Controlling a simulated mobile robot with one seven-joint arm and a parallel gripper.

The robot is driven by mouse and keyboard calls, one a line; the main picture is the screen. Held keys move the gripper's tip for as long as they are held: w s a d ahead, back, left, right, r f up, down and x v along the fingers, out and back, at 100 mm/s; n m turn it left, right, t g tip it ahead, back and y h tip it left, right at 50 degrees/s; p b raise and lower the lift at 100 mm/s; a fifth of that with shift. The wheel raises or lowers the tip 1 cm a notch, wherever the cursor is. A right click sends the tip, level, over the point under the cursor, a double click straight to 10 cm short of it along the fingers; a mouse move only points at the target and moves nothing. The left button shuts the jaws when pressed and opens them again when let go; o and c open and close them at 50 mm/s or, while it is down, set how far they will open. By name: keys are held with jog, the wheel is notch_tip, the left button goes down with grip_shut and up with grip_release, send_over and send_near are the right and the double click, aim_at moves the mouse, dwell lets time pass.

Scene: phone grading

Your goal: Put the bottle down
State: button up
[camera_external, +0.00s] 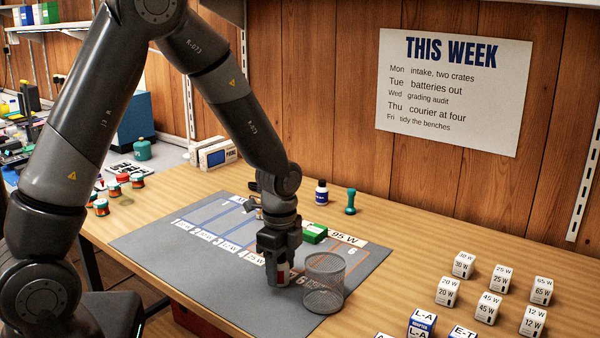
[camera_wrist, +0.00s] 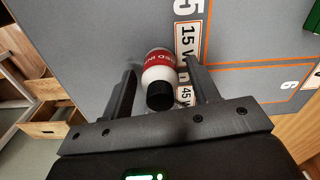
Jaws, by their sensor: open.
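A red and white bottle (camera_wrist: 160,68) with a black cap is between the two fingers of my gripper (camera_wrist: 160,74) in the wrist view. The fingers are open, with a gap showing on either side of the bottle. In the external view my gripper (camera_external: 279,268) points down over the front part of the grey mat (camera_external: 180,262). Part of the bottle (camera_external: 283,272) shows there, low between the fingers, and its base seems to be at the mat. The fingers hide the rest of it.
A wire mesh cup (camera_external: 324,284) stands close to the right of my gripper. A green box (camera_external: 314,233) lies behind it on the mat. A dark blue bottle (camera_external: 321,194) and a teal object (camera_external: 351,202) stand near the wall. Labelled white cubes (camera_external: 489,307) are at the right.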

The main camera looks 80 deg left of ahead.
notch_tip(320, 180, up, 12)
jog(key=shift+r, duration=0.15)
dwell(0.3)
jog(key=s+d+r+n+t, duration=0.3)
jog(key=s+d+r, duration=0.1)
jog(key=d+r, duration=0.95)
jog(key=s+d+r+n+t, duration=0.2)
jog(key=s+d+r+n, duration=0.1)
jog(key=s+d, duration=0.7)
jog(key=shift+s+d+r+n+t, duration=0.15)
jog(key=shift+d+n+t, duration=0.15)
jog(key=shift+d+n, duration=0.4)
